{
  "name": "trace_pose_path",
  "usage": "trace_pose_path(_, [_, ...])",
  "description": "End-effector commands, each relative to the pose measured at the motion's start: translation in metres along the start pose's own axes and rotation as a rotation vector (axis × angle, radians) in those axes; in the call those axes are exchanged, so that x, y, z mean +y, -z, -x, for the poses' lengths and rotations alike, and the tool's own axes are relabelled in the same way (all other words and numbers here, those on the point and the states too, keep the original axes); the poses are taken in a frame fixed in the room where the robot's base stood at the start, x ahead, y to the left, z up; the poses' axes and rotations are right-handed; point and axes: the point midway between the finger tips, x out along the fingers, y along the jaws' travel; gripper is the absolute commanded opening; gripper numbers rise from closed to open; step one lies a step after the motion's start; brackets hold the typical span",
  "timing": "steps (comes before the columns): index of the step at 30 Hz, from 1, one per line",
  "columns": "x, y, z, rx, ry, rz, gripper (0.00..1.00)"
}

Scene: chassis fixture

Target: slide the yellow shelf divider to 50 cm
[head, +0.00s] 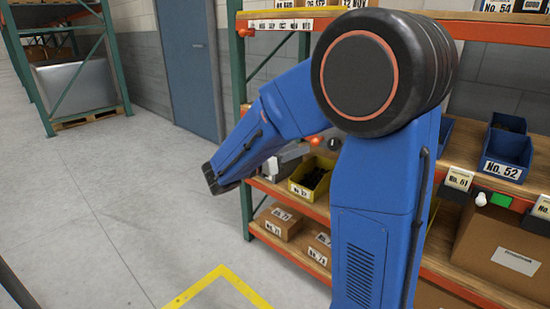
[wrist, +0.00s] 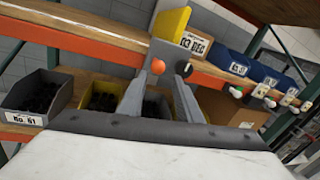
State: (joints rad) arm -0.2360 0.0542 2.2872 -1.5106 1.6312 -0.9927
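A yellow upright panel, apparently the shelf divider (wrist: 171,36), stands on the shelf beyond my fingers in the wrist view. A white label is just right of it. Below it, at the orange shelf edge, are an orange ball knob (wrist: 157,66) and a black knob (wrist: 184,69). My gripper (wrist: 164,75) is open, with its two grey fingers apart and no object visibly held. In the head view my gripper (head: 297,150) is beside the orange knob (head: 315,140), partly hidden by my arm. The divider is not visible there. I cannot read a centimetre scale.
Blue bins (wrist: 228,60) stand on the shelf to the right, with small tagged knobs along the edge. Boxes (head: 278,222) sit lower down. The floor (head: 110,200) at left is clear.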

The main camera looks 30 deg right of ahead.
Motion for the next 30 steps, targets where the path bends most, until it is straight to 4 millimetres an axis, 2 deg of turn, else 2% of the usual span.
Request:
trace_pose_path(9, [0.001,0.000,0.049,-0.001,-0.002,0.001,0.32])
trace_pose_path(15, [0.000,0.000,0.070,0.000,0.000,0.001,0.32])
trace_pose_path(21, [0.000,0.001,0.079,0.001,0.001,0.001,0.32])
trace_pose_path(30, [0.000,0.001,0.079,0.001,0.002,0.001,0.32])
